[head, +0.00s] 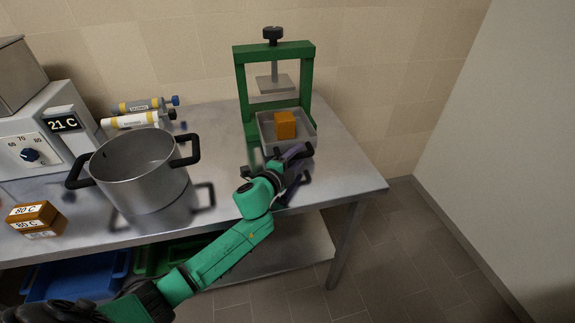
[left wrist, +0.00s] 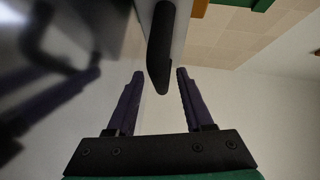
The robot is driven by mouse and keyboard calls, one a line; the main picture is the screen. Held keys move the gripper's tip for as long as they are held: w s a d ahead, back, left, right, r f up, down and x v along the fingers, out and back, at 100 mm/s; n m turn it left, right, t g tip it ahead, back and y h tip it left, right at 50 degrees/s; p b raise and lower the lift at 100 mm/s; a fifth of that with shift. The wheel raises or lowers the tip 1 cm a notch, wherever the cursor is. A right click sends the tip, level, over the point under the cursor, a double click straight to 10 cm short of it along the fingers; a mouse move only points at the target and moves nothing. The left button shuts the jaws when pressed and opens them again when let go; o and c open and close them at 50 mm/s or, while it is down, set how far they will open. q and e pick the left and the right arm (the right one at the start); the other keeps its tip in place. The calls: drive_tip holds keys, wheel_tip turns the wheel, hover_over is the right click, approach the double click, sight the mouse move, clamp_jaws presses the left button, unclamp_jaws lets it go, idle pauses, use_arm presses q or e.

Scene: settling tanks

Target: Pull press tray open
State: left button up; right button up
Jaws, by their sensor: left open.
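The green press (head: 241,83) stands at the back right of the metal table, with a black screw knob on top and a grey plate hanging below it. Its grey tray (head: 291,147) sits at the base and holds an orange block (head: 285,124). My left gripper (head: 297,154) is at the tray's front side. In the left wrist view, the open left gripper (left wrist: 160,72) has the end of a black handle (left wrist: 160,45) between its fingertips, with gaps on both sides. The handle is mostly hidden in the head view. My right gripper is out of view.
A steel pot (head: 140,180) with black handles stands left of my arm. A bath unit reading 21 C (head: 62,124), labelled bottles (head: 130,121) and orange 80 C blocks (head: 35,215) are farther left. The table's right edge is clear, with open floor (head: 420,230) beyond.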

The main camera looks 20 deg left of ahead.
use_arm(q)
drive_tip(key=b+v, duration=0.1)
drive_tip(key=v, duration=1.2)
drive_tip(key=shift+a+f+b, duration=0.1)
drive_tip(key=shift+b, duration=0.2)
drive_tip(key=shift+s+a+r, duration=0.1)
drive_tip(key=shift+s+r, duration=0.15)
drive_tip(key=shift+s, duration=0.3)
